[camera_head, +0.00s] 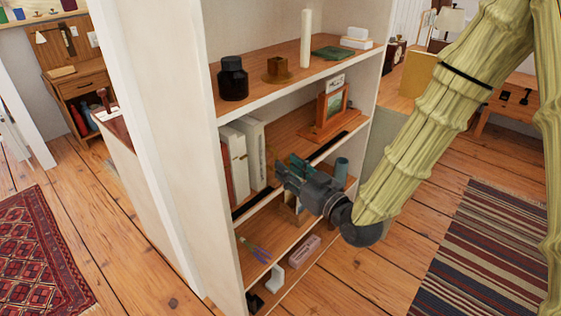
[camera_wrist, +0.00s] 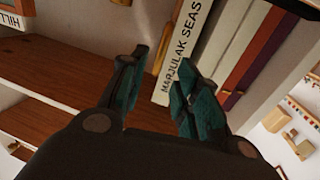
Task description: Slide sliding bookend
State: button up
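The sliding bookend is probably the thin wooden panel (camera_wrist: 161,46) beside the white book "MARJULAK SEAS" (camera_wrist: 182,50) in the wrist view. In the head view a narrow wooden piece (camera_head: 270,157) shows at the right end of the book row, partly hidden behind my gripper (camera_head: 284,168). My gripper has teal fingers and is at the front of the middle shelf, just right of the books. In the wrist view my gripper (camera_wrist: 158,92) has its fingers spread apart with nothing between them. The panel and book lie beyond the fingertips; I cannot tell whether they touch.
The shelf above holds a dark jar (camera_head: 233,79), a white candle (camera_head: 305,40) and a green book (camera_head: 332,53). A wooden stand with a picture (camera_head: 333,105) is on the middle shelf's right. A black strip (camera_head: 338,148) runs along its front. The boards between are mostly bare.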

jog(key=v, duration=0.6)
jog(key=shift+w, duration=0.1)
jog(key=s+d+f+m+g+h, duration=0.25)
jog(key=s+f, duration=0.25)
jog(key=f, duration=0.6)
jog(key=s+d+f+m+g+h, duration=0.1)
jog(key=s+d+f+g+h, duration=0.25)
jog(key=f, duration=0.75)
jog(key=s+d+f+m+g+h, duration=0.25)
jog(key=s+f, duration=0.35)
jog(key=f, duration=0.6)
jog(key=s+d+f+m+g+h, duration=0.1)
jog(key=s+d+f+g, duration=0.3)
jog(key=s, duration=0.5)
jog(key=s+d+f+m+g+h, duration=0.1)
jog(key=s+d+f+g, duration=0.15)
jog(key=s+f, duration=0.45)
notch_tip(320, 180, up, 14)
jog(key=p, duration=1.3)
jog(key=shift+s, duration=0.45)
jog(key=shift+o, duration=0.4)
